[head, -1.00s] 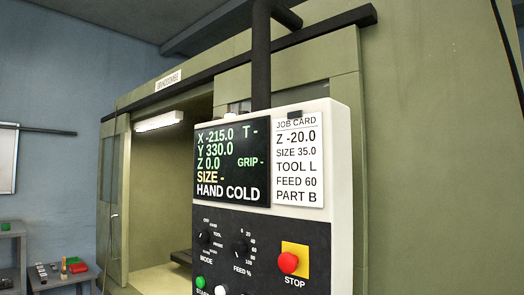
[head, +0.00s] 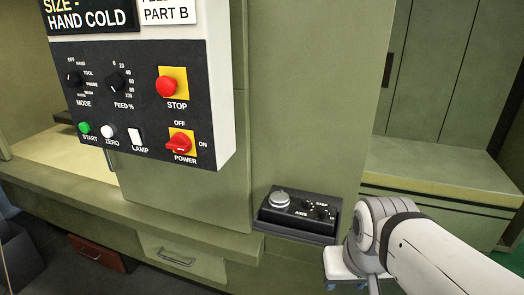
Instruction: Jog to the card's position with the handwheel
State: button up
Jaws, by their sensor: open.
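A small dark handwheel box (head: 298,226) sits on a ledge at the lower middle of the head view. It carries a silver round wheel (head: 280,199) on its left and small AXIS and STEP knobs (head: 318,210) on its right. The job card (head: 168,13) is cut off by the top edge; only its PART B line reads clearly. The display (head: 90,18) is also cut off and shows SIZE - and HAND COLD. My white arm reaches in from the lower right, beside the handwheel box. My gripper is out of the picture.
The control panel (head: 220,120) hangs above and left of the handwheel box. It has a red STOP button (head: 166,86), a red POWER switch (head: 179,145), a green START button (head: 84,128) and MODE and FEED dials. A drawer (head: 178,257) is at the lower left.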

aim_at(280, 199)
jog(key=z, duration=2.2)
jog(key=k, duration=1)
jog(key=u, duration=1.15)
jog(key=i, duration=1)
